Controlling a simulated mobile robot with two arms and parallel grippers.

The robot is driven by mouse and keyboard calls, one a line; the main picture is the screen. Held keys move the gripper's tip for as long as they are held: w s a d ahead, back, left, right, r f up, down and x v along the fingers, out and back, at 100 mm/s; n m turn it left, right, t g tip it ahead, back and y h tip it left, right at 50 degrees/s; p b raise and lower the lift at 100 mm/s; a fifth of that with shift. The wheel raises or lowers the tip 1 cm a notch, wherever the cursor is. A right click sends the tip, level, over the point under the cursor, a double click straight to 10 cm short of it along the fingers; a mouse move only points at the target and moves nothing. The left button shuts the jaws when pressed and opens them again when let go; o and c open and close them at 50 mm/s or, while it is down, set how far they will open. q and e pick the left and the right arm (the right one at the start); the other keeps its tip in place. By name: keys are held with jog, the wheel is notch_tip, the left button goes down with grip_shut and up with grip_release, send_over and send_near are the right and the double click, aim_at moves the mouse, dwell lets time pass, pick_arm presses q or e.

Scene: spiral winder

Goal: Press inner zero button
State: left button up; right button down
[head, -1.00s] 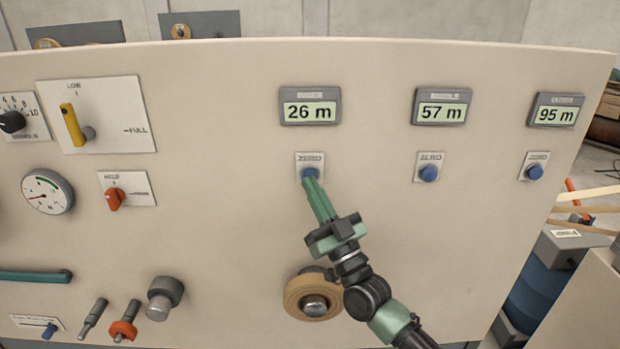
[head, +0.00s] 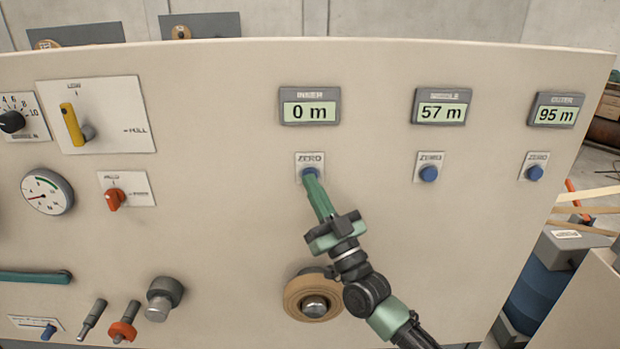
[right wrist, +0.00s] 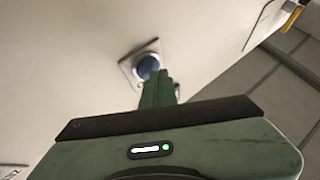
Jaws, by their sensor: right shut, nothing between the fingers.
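The inner counter display (head: 310,112) reads 0 m on the beige panel. Below it is a small plate marked ZERO with the blue inner zero button (head: 309,173), partly hidden by my fingertips. My right gripper (head: 311,180) is shut and empty, its green fingertips at the button, seemingly touching it. In the right wrist view the blue button (right wrist: 147,66) shows just beyond the fingertips (right wrist: 158,76). My left gripper is not in view.
The middle display (head: 441,112) reads 57 m and the outer one (head: 556,115) 95 m, each above its own blue zero button (head: 428,173). A tan roll (head: 303,297) protrudes below my right gripper. Knobs and levers fill the panel's left side.

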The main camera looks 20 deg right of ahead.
dwell(0.4)
jog(key=shift+s+a+p, duration=0.2)
jog(key=shift+s+p, duration=0.35)
jog(key=shift+s, duration=0.2)
jog(key=s+p, duration=0.1)
jog(key=s, duration=0.1)
jog(key=s+a+p, duration=0.1)
jog(key=s, duration=0.1)
jog(key=shift+s+a+p, duration=0.2)
jog(key=shift+s+p, duration=0.15)
jog(key=shift+s, duration=0.05)
